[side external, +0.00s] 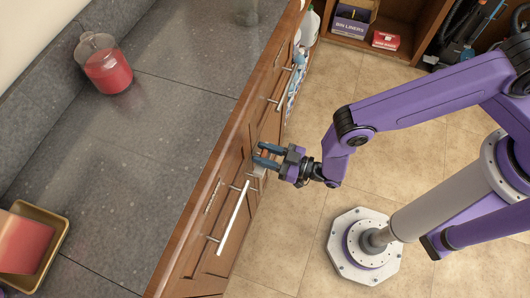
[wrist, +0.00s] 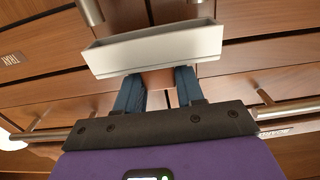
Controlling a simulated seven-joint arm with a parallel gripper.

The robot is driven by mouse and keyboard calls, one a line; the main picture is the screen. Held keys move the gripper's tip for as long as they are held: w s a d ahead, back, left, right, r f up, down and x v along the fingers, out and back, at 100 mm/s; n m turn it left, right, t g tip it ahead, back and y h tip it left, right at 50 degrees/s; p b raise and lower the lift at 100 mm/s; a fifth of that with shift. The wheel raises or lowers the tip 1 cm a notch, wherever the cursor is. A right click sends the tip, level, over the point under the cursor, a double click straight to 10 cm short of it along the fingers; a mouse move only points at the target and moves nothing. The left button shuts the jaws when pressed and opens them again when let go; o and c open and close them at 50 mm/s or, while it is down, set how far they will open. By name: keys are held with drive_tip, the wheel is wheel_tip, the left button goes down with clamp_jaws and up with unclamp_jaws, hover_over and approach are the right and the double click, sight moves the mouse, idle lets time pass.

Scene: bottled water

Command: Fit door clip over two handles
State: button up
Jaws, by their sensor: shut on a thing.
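My gripper (side external: 266,156) is at the cabinet front in the side view, between the two long drawer handles. In the wrist view, the blue fingers (wrist: 158,92) are shut on a pale grey, trough-shaped clip (wrist: 165,52), held level across the fingertips. In the side view, the clip (side external: 258,171) is small and partly hidden.
Long metal drawer handles (side external: 233,215) (side external: 280,90) stick out on both sides of my gripper. The grey countertop (side external: 180,130) holds a red jar (side external: 107,70) and a tan tray (side external: 58,243). Bottles (side external: 308,28) stand beyond the cabinet. The tiled floor (side external: 290,220) is open.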

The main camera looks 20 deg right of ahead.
drive_tip(key=shift+a+f, duration=0.1)
drive_tip(key=shift+f, duration=0.2)
idle(3.7)
idle(1.9)
drive_tip(key=w+d+r+m+t+h, duration=0.1)
drive_tip(key=w+d+r, duration=0.15)
drive_tip(key=d, duration=0.45)
drive_tip(key=w+d+r+m+t+h, duration=0.1)
drive_tip(key=w+d+r, duration=0.1)
drive_tip(key=w+d, duration=0.35)
drive_tip(key=w+d+r+m+t+h, duration=0.3)
drive_tip(key=d+r+m+h, duration=0.4)
drive_tip(key=d+r, duration=1.7)
wheel_tip(320, 180, up, 3)
drive_tip(key=h, duration=0.3)
drive_tip(key=shift+d+f+h, duration=0.2)
drive_tip(key=shift+d+h, duration=0.05)
drive_tip(key=shift+h, duration=0.15)
